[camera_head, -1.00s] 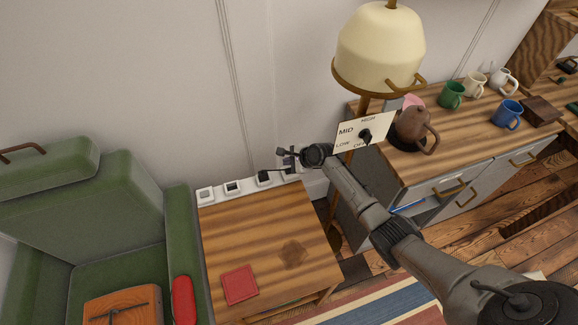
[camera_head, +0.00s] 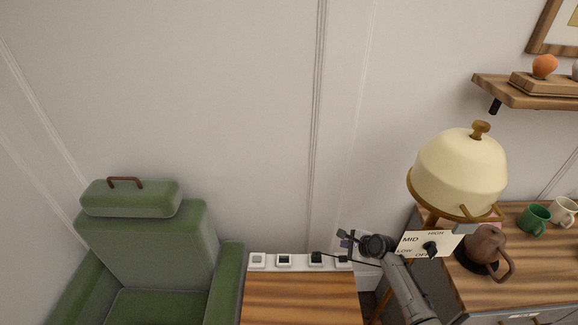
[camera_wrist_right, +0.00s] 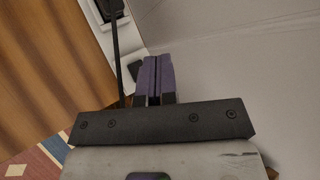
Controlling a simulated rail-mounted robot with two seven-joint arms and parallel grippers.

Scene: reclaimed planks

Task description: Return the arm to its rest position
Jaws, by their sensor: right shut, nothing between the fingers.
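My right arm (camera_head: 403,290) comes up from the bottom right in the head view. Its gripper (camera_head: 345,240) is near the wall, just above the right end of the white power strip (camera_head: 300,260) at the back of the side table (camera_head: 300,298). In the right wrist view the purple fingers (camera_wrist_right: 158,75) are pressed together with nothing between them. The black plug and cord (camera_head: 317,257) sit in the strip, and the cord also shows beside the fingers in the wrist view (camera_wrist_right: 115,50). My left gripper is not in view.
A lamp (camera_head: 460,170) with a dial plate (camera_head: 430,244) stands right of the gripper. A brown teapot (camera_head: 484,246) and mugs (camera_head: 535,218) stand on the cabinet. A green armchair (camera_head: 160,245) is at left. A wall shelf (camera_head: 535,95) is upper right. The wall above the table is bare.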

